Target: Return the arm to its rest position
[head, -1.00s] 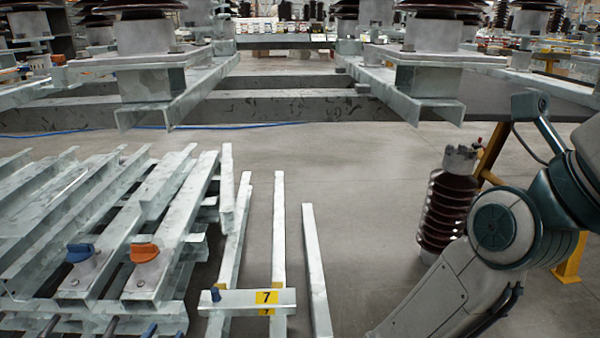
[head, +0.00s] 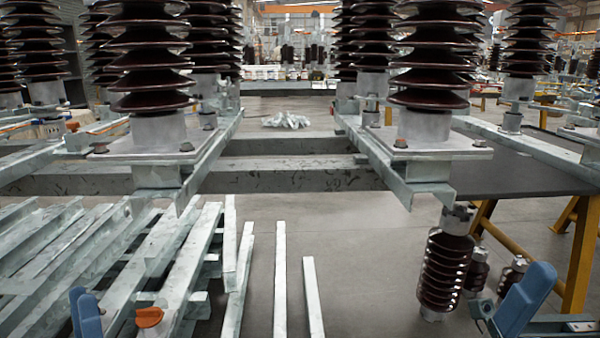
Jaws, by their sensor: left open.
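My left gripper (head: 84,312) is at the bottom left edge of the head view. The rest of the left arm is below the picture.
Brown ribbed insulators (head: 150,62) and (head: 432,62) stand on steel frames ahead. A smaller insulator (head: 445,270) stands on the floor at right, near a yellow trestle (head: 578,258). Loose steel bars (head: 313,295) lie beside the stack. The floor (head: 365,260) between is clear.

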